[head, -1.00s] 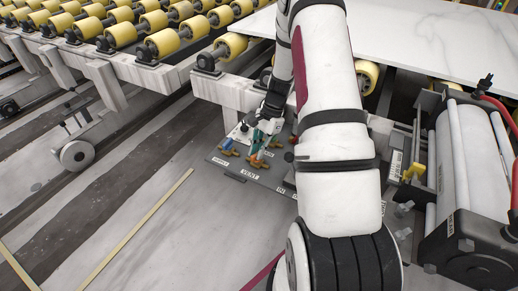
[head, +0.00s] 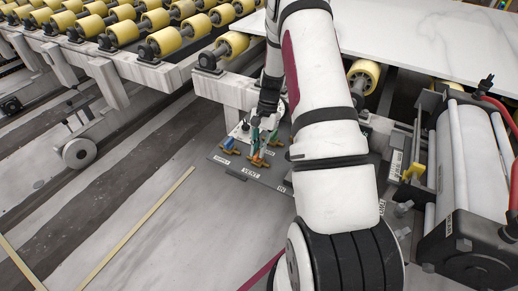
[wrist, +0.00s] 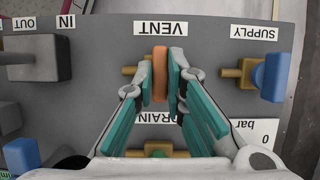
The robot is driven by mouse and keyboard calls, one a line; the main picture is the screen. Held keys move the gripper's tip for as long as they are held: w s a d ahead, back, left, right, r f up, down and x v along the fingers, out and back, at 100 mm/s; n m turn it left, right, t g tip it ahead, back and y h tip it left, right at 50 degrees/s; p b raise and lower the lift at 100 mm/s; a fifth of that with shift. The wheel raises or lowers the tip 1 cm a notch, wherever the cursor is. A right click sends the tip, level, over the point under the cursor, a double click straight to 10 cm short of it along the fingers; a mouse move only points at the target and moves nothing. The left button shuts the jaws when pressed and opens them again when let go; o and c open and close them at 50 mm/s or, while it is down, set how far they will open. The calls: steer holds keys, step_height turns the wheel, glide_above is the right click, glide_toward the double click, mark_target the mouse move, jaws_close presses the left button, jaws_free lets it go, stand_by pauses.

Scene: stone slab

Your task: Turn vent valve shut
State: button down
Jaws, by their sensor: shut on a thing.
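The vent valve has an orange handle (wrist: 160,66) on a brass body (wrist: 131,71), next to the upside-down VENT label (wrist: 160,28) in the wrist view. In the head view my gripper (head: 261,146) reaches down to the dark valve panel (head: 240,166) below the conveyor frame. The fingers hide part of the valve there.
A supply valve with a blue handle (wrist: 275,78) sits close on the right in the wrist view. The drain valve's green handle (wrist: 157,154) is below, and a grey block (wrist: 35,58) stands left. In the head view a roller unit (head: 455,190) stands right of my arm.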

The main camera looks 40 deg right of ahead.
steer(key=c, duration=1.6)
jaws_free()
steer(key=shift+c, duration=0.2)
steer(key=v, duration=1.2)
